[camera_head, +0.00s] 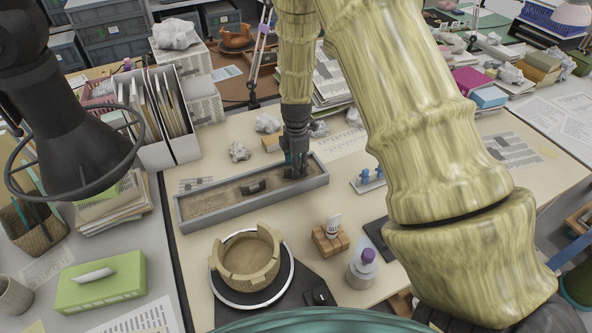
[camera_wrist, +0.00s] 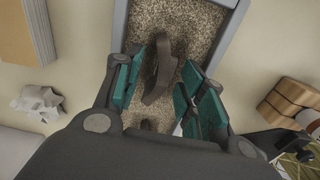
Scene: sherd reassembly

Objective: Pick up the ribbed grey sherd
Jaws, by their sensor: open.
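A dark grey-brown curved sherd (camera_wrist: 160,82) lies on the sand between the open fingers of my gripper (camera_wrist: 163,92) in the wrist view. It is likely the ribbed grey sherd, but I cannot make out ribs. In the head view my gripper (camera_head: 297,168) points down into the right part of the sand tray (camera_head: 197,215) and mostly hides what is beneath it. A second dark piece (camera_head: 253,186) lies on the sand to the left of the gripper. I cannot tell whether the fingers touch the sherd.
A partly built tan pot (camera_head: 247,258) stands on a round white-rimmed stand in front of the tray. A wooden block (camera_head: 330,240) and a purple-capped bottle (camera_head: 362,268) stand right of it. Crumpled papers (camera_head: 239,152) lie behind the tray, whose raised rim surrounds the sand.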

